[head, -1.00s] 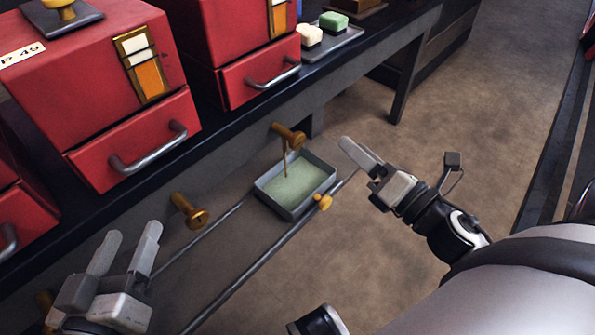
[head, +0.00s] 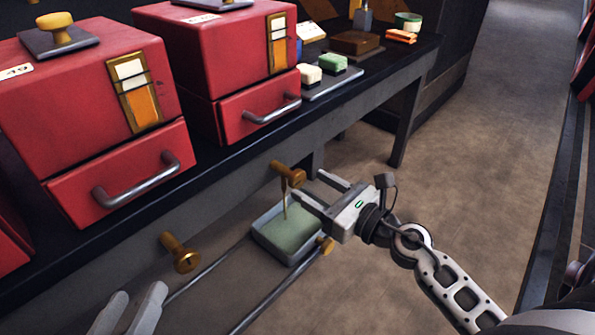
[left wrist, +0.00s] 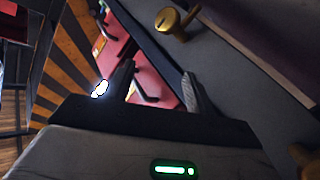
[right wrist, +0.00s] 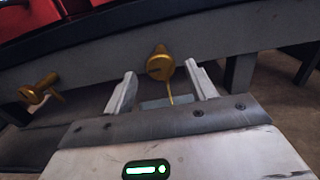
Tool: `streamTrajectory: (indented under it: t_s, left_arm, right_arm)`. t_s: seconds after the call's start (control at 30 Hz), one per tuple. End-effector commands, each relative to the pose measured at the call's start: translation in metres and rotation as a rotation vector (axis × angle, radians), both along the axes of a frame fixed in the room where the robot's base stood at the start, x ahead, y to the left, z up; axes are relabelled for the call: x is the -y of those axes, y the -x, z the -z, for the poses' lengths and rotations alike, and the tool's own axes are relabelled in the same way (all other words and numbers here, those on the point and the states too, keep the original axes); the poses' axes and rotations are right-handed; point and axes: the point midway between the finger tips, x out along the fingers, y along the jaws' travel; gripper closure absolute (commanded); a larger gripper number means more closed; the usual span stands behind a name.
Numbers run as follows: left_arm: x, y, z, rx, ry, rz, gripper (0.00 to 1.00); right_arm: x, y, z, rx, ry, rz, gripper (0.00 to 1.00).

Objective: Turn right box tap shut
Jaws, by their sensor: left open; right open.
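The right box tap (head: 290,174) is brass and sits on the bench's front beam below the right red box. A thin yellowish stream (head: 285,203) runs from it down into a grey tray (head: 262,238) of pale green liquid. My right gripper (head: 313,186) is open and empty, close to this tap. In the right wrist view the tap (right wrist: 160,65) shows just beyond and between the two fingers, apart from them. My left gripper (head: 130,310) is open and empty at the lower left. Another brass tap (head: 180,254) is on the beam to the left, with no stream.
Red boxes with drawers (head: 258,118) stand on the dark bench above the taps, their handles jutting out. Soap bars (head: 332,63) lie on a tray at the right. A rail (head: 270,302) with a brass knob (head: 326,245) runs by the tray. The floor at right is clear.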

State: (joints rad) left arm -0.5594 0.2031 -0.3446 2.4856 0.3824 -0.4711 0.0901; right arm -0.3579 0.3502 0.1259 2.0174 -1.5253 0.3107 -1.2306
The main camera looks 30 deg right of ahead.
Motion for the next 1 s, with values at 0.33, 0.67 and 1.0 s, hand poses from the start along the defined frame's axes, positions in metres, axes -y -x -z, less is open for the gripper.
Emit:
streamTrajectory:
  t_s: [0.33,0.67,1.0]
  left_arm:
    - [-0.002,0.0,0.002,-0.005,-0.041,-0.006,0.45]
    - [-0.002,0.0,0.002,-0.005,-0.044,-0.007,0.45]
    - [-0.002,0.0,0.003,-0.006,-0.044,-0.006,0.45]
  right_arm:
    - [-0.015,-0.044,0.0,-0.001,-0.004,0.001,0.44]
    - [-0.017,-0.047,0.001,-0.001,-0.003,0.0,0.44]
    - [-0.016,-0.047,0.0,-0.002,-0.005,0.0,0.85]
